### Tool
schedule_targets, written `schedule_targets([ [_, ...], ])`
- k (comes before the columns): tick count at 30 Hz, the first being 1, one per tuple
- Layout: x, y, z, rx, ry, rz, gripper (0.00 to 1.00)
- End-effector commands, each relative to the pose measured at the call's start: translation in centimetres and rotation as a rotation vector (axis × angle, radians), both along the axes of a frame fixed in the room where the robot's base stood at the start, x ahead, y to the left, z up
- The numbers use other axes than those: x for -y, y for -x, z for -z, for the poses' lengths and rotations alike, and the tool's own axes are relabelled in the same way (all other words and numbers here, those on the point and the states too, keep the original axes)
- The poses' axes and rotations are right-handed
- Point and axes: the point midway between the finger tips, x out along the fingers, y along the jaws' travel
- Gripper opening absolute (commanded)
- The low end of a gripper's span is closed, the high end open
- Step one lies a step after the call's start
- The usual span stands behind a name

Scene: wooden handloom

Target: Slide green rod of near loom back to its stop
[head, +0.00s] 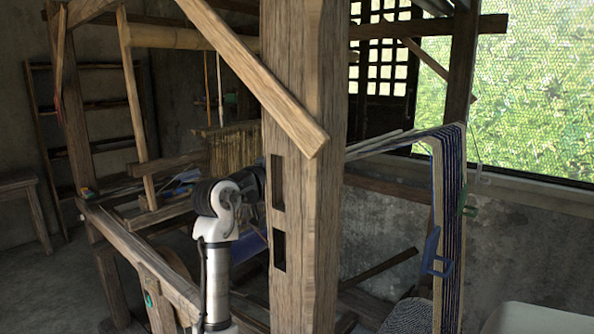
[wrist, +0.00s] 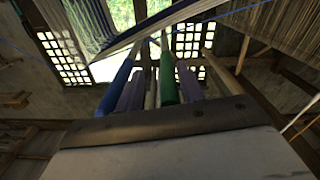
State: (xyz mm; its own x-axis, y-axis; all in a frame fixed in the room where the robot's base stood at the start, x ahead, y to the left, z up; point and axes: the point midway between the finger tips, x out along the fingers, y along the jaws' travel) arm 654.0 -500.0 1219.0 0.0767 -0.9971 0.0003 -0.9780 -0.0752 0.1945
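In the wrist view, a green rod (wrist: 188,84) points away from me among several coloured rods. A blue rod (wrist: 117,87) lies to its left, and purple rods (wrist: 213,78) show on both sides of it. Their near ends are hidden behind a dark edge with a pale block below it, which seems to be my gripper's body (wrist: 170,150). I cannot make out the fingertips or any contact with the green rod. In the head view my arm reaches behind the thick post of the near loom (head: 305,230), which hides my gripper and the rods.
The post and a slanted brace (head: 255,75) stand close in front of my arm. A low side beam (head: 140,255) runs at the left. Striped warp cloth (head: 450,220) hangs at the right. In the wrist view, warp threads (wrist: 250,30) stretch overhead.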

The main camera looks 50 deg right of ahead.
Motion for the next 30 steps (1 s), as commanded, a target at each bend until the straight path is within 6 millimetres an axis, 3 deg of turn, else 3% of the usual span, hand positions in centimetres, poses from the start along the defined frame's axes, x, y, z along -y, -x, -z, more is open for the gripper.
schedule_targets([
  [5, -2.6, 0.1, 0.3, 0.003, 0.002, -0.005, 0.38],
  [12, -8.2, 0.5, 0.3, 0.003, 0.002, -0.005, 0.38],
  [18, -11.8, 0.9, 0.2, 0.002, 0.001, -0.002, 0.38],
  [24, -13.3, 1.1, 0.1, 0.001, 0.000, 0.000, 0.38],
  [30, -13.5, 1.1, 0.0, 0.000, 0.000, 0.001, 0.38],
])
